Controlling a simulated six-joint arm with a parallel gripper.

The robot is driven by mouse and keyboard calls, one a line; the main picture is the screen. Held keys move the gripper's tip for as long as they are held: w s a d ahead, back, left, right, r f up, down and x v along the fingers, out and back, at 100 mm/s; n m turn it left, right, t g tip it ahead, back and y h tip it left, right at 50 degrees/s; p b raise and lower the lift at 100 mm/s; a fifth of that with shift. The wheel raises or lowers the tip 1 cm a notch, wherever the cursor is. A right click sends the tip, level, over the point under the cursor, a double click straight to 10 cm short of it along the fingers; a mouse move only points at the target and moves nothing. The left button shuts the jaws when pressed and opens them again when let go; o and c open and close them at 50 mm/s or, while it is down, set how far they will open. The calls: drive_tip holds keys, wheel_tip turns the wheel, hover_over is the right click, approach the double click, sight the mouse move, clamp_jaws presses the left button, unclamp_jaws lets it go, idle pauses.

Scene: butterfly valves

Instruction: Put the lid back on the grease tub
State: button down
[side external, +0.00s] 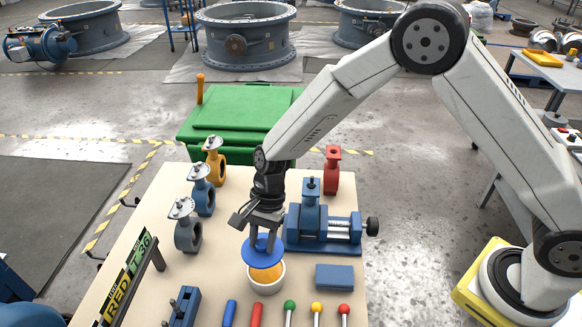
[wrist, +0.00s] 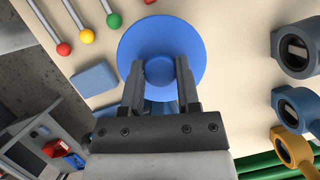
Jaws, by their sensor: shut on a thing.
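The grease tub (side external: 265,287) is a white round tub with orange-yellow grease, standing on the table near its front middle. The blue round lid (side external: 263,259) is held above the tub, slightly tilted, and covers part of the tub's opening in the side view. My gripper (side external: 264,240) is shut on the knob of the lid. In the wrist view the lid (wrist: 187,48) shows as a wide blue disc, with its knob between the fingertips of my gripper (wrist: 160,72). The tub is hidden behind the lid there. I cannot tell the exact gap between lid and tub.
A blue vise (side external: 325,231) holding a blue valve stands right of my gripper. Grey, blue and yellow valves (side external: 203,193) stand at the left, a red valve (side external: 332,170) behind. A blue block (side external: 334,277) and several ball-ended rods (side external: 316,310) lie near the tub.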

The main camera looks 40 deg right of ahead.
drive_tip(key=shift+s+d, duration=0.1)
drive_tip(key=shift+s, duration=0.05)
drive_tip(key=shift+f, duration=0.1)
drive_tip(key=shift+f, duration=3.05)
drive_tip(key=shift+f, duration=0.15)
idle(0.5)
unclamp_jaws()
idle(0.4)
